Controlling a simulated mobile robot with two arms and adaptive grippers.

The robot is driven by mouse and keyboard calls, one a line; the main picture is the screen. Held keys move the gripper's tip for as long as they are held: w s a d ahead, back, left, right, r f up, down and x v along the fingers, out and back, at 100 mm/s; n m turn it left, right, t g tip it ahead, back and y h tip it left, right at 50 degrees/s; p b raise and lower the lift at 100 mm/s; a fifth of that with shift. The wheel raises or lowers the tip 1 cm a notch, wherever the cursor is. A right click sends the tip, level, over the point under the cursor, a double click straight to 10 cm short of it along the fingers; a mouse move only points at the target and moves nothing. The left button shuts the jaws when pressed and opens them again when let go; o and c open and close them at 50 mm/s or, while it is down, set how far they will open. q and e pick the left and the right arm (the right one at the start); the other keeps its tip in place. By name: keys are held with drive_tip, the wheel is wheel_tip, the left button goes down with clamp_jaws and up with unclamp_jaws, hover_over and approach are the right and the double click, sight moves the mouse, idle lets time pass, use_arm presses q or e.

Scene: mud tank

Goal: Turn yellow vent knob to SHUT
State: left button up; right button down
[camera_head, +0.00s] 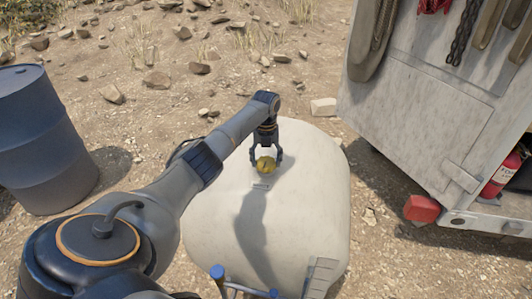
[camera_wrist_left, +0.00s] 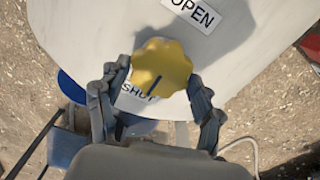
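The yellow vent knob (camera_head: 265,164) sits on top of the pale tank (camera_head: 315,190). In the left wrist view the knob (camera_wrist_left: 162,62) is scalloped, with a dark pointer line slanting down and slightly left, towards the SHUT label (camera_wrist_left: 136,93), which the knob and a finger partly hide. The OPEN label (camera_wrist_left: 194,14) is beyond the knob at the upper right. My left gripper (camera_head: 266,157) is above the knob, fingers spread on either side of it. A small gap shows at the left finger; contact at the right finger is unclear. My right gripper is not in view.
A blue barrel (camera_head: 38,140) stands at the left. At the right is a white cabinet-like body (camera_head: 425,100) with hanging gear, a red light (camera_head: 421,208) and a fire extinguisher (camera_head: 500,175). A ladder (camera_head: 240,290) is at the tank's near edge. Rocky ground lies behind.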

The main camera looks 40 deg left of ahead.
sight(266, 162)
use_arm(q)
drive_tip(key=shift+o, duration=0.9)
drive_tip(key=shift+r, duration=0.15)
wheel_tip(266, 162, up, 12)
